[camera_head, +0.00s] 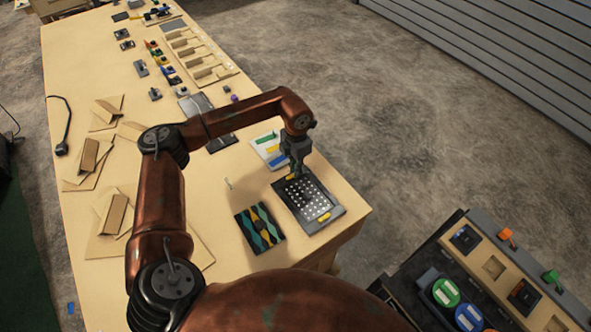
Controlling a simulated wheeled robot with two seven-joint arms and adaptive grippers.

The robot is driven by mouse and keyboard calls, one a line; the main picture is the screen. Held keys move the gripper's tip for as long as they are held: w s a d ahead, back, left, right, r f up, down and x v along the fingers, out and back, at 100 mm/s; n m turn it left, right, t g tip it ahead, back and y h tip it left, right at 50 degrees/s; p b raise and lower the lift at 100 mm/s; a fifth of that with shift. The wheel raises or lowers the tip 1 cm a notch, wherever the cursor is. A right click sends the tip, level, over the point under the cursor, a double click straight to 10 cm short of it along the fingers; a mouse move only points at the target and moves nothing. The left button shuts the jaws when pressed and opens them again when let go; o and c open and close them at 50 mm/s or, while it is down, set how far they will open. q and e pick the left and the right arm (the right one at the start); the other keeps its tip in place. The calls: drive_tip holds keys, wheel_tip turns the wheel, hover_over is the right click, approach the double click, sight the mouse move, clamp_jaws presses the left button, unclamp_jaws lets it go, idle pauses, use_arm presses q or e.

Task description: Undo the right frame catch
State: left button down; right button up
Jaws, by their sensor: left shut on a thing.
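The LED console (338,209) is a dark panel with a grid of white dots, lying near the table's right corner. One yellow catch (324,217) shows at its near edge, clear of my arm. A second yellow catch (290,178) is at its far edge, partly hidden. My left gripper (293,174) points down at that far edge and is shut on the far yellow catch. The fingertips are small in the picture. The frames do not show which catch counts as the right one. My right gripper is not in view.
A dark patterned board (259,228) lies left of the console. A white card with coloured strips (268,149) lies behind it. Cardboard stands (113,212) fill the table's left side. A separate unit with coloured buttons (468,317) stands at lower right, across a gap.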

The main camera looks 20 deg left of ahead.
use_arm(q)
drive_tip(key=shift+w, duration=0.1)
idle(0.4)
drive_tip(key=c, duration=2)
unclamp_jaws()
drive_tip(key=shift+r, duration=0.1)
wheel_tip(320, 180, up, 12)
drive_tip(key=shift+f, duration=0.1)
drive_tip(key=shift+a, duration=0.1)
